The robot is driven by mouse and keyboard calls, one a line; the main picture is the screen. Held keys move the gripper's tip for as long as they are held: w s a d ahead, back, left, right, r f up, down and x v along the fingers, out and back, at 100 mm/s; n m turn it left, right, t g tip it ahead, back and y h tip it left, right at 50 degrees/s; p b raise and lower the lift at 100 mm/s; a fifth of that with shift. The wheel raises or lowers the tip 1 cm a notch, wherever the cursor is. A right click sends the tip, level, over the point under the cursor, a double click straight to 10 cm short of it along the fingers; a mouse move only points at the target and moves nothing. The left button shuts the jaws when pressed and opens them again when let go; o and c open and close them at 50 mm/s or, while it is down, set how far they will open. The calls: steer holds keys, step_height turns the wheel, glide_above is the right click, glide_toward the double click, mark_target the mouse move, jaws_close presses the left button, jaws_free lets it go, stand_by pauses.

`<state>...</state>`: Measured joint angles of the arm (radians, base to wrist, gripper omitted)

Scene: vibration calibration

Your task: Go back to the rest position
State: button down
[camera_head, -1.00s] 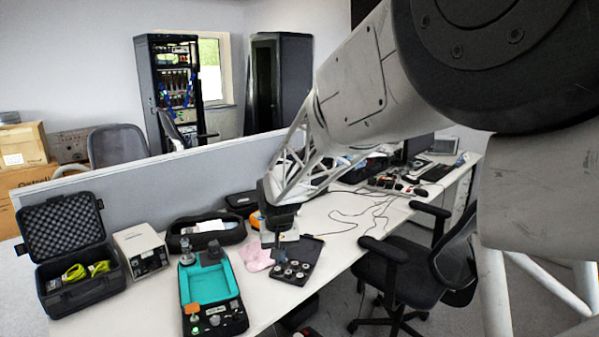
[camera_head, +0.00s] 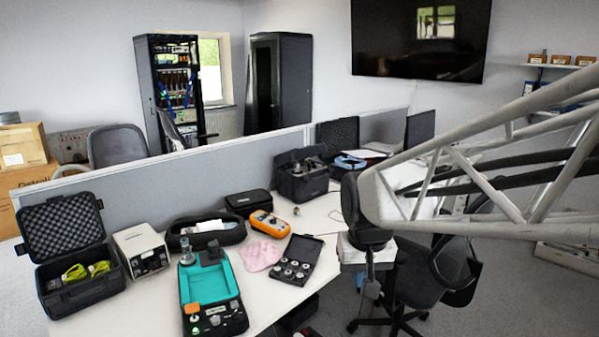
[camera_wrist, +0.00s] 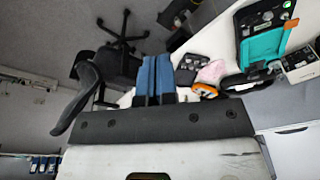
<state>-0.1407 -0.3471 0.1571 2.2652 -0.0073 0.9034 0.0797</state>
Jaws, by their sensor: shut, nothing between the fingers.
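The teal-topped calibration device (camera_head: 208,284) stands on the desk to the left, well apart from the gripper. The open black case of round adapters (camera_head: 292,271) lies nearer the gripper, beside a pink cloth (camera_head: 261,254).
An orange meter (camera_head: 269,224), a black pouch (camera_head: 207,231), a white box instrument (camera_head: 142,250) and an open foam-lined case (camera_head: 80,285) stand on the desk. A grey divider (camera_head: 170,192) runs behind them. A black office chair (camera_head: 410,281) stands at the desk's front.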

steer(key=s+d, duration=0.3)
steer(key=s, duration=0.5)
steer(key=s+d+f+m, duration=0.1)
steer(key=s+d, duration=0.3)
steer(key=s, duration=0.4)
steer(key=shift+s+t, duration=0.4)
steer(key=shift+w+a, duration=0.1)
steer(key=shift+w, duration=0.05)
